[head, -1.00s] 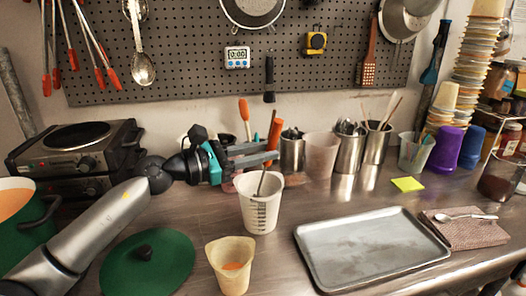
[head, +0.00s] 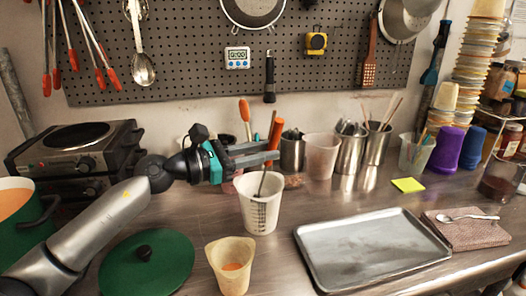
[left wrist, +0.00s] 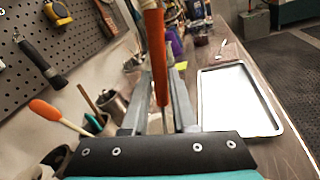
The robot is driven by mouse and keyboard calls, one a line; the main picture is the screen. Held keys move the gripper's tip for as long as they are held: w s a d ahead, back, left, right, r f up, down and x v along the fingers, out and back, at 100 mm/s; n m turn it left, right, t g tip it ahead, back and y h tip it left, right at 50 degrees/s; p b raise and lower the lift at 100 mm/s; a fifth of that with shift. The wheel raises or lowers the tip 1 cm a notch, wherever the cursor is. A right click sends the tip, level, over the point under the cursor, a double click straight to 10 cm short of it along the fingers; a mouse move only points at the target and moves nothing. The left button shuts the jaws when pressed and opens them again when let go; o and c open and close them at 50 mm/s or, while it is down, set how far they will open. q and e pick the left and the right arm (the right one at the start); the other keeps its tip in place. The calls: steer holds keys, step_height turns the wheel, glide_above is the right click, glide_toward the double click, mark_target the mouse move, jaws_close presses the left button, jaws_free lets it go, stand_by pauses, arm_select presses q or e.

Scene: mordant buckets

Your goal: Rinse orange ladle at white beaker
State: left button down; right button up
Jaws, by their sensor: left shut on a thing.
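The orange ladle (head: 275,136) is upright with its orange handle between the fingers of my left gripper (head: 270,152). Its thin grey shaft runs down into the white beaker (head: 261,214). The ladle's bowl is hidden inside the beaker. The beaker stands upright on the metal counter, with dark graduation marks on its side. In the left wrist view, the orange handle (left wrist: 155,55) rises between the fingers of the left gripper (left wrist: 160,100), which is shut on it. My right gripper is not in view.
A yellowish cup with orange contents (head: 231,268) stands in front of the beaker. A green lid (head: 150,268) lies to the left, and a metal tray (head: 318,278) to the right. Metal utensil cups (head: 350,156) stand close behind. A green pot (head: 30,235) is at far left.

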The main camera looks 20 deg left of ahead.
arm_select(q)
steer(key=shift+s+a+b, duration=0.1)
steer(key=shift+s+b, duration=0.45)
steer(key=shift+b, duration=0.1)
stand_by(1.8)
steer(key=shift+w, duration=0.1)
step_height(320, 180, up, 13)
steer(key=w+p, duration=0.1)
steer(key=p, duration=0.9)
steer(key=shift+w+f, duration=0.15)
steer(key=shift+w, duration=0.05)
steer(key=shift+f, duration=0.15)
stand_by(3.2)
